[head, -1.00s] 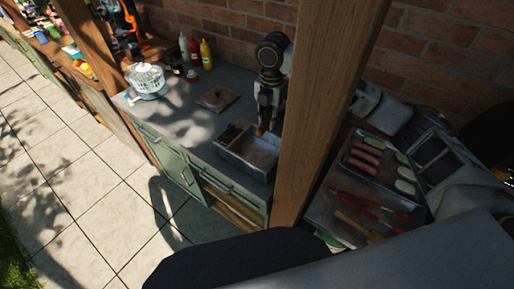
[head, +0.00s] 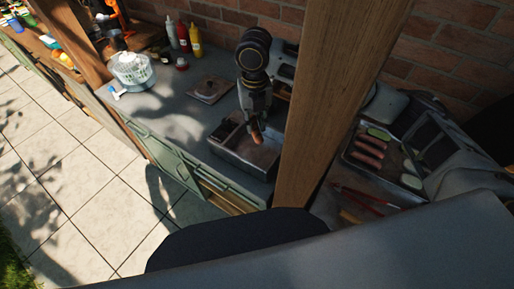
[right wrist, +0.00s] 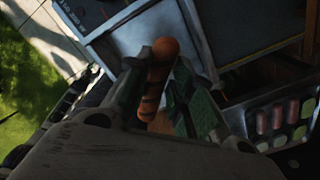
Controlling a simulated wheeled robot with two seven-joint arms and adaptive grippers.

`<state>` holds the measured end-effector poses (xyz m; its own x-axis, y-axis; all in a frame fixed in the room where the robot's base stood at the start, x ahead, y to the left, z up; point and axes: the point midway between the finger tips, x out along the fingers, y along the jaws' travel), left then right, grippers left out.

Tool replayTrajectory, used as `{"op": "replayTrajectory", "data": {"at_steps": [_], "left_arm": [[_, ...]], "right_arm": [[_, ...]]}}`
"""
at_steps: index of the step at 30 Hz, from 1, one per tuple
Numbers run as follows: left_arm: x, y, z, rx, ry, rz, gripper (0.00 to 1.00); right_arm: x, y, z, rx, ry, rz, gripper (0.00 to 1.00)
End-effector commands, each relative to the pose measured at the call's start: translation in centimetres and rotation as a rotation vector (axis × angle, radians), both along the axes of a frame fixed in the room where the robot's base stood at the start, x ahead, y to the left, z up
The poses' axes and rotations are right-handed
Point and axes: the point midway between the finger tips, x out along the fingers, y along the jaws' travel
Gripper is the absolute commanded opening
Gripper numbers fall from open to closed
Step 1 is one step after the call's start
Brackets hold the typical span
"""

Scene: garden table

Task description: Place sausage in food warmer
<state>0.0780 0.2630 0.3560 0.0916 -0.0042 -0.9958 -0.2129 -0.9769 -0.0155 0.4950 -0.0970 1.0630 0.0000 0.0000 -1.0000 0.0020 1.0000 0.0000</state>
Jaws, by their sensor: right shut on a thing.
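The food warmer (head: 232,168) is a grey metal box on the counter in the head view, with a dark part at its left and an open well at its right. My right gripper (head: 256,126) is above it, shut on a brown grilled sausage (head: 256,138) that hangs downward over the box. In the right wrist view the sausage (right wrist: 158,72) is held between the fingers of the gripper (right wrist: 160,105), its rounded end pointing away. The warmer's metal panel (right wrist: 135,38) shows beyond it. I cannot tell the sausage's height above the well. My left gripper is not in view.
A wooden post (head: 335,90) stands just right of the warmer. Beyond it a tray (head: 352,155) holds sausages and green slices, with red tongs (head: 365,199) nearby. A square plate (head: 208,89), sauce bottles (head: 183,38) and a glass dome (head: 132,70) stand left. A brick wall is behind.

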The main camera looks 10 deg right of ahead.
Motion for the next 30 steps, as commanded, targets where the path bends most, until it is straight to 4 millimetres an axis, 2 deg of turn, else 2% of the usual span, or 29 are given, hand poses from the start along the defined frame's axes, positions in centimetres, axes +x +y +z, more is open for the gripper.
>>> {"op": "replayTrajectory", "data": {"at_steps": [11,22,30], "left_arm": [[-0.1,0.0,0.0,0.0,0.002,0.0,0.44],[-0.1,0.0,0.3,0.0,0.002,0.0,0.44],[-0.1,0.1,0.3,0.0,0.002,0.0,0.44]], "right_arm": [[0.0,0.0,-0.4,0.0,0.001,-0.001,0.0],[0.0,0.0,-4.3,-0.001,0.001,-0.001,0.0],[0.0,0.0,-5.0,0.0,0.0,-0.001,0.0]]}}
